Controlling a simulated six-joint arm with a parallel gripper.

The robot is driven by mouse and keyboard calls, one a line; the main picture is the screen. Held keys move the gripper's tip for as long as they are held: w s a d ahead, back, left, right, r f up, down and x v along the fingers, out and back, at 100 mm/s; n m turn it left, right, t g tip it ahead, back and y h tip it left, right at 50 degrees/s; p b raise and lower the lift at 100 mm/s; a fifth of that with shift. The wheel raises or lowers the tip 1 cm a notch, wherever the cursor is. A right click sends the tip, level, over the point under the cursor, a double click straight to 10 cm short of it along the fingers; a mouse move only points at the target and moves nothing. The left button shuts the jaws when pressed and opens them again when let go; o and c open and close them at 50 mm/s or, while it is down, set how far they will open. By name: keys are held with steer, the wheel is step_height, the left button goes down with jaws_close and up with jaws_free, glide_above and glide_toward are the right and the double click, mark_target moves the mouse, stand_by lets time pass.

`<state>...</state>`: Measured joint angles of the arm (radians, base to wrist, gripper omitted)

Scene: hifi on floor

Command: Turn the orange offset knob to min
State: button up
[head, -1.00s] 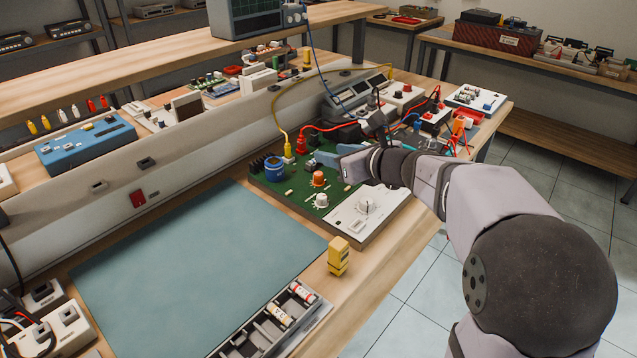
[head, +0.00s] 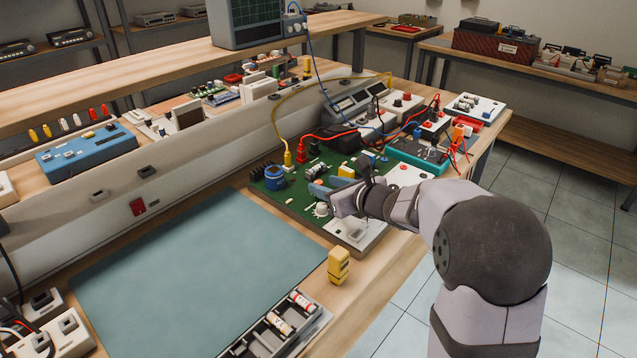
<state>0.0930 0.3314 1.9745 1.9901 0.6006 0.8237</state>
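The green circuit board (head: 290,203) lies on the bench beside the teal mat. My gripper (head: 318,188) is low over the board, its blue-grey fingers pointing left. The orange knob is hidden now, behind or between the fingers where it stood in the earlier view. A white knob (head: 321,209) shows just in front of the fingers. The gap between the fingertips is not clear, so I cannot tell whether they are open, shut or touching the orange knob. The white panel (head: 352,238) at the board's front right is partly covered by my wrist.
A blue round part (head: 274,178) stands on the board, left of my gripper. Yellow (head: 288,158) and red (head: 301,155) plugs with cables rise behind it. A yellow block (head: 338,265) stands near the bench edge. The teal mat (head: 190,270) is clear.

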mark_target(320, 183)
steer(key=shift+x, duration=2.15)
steer(key=shift+c, duration=0.2)
jaws_close()
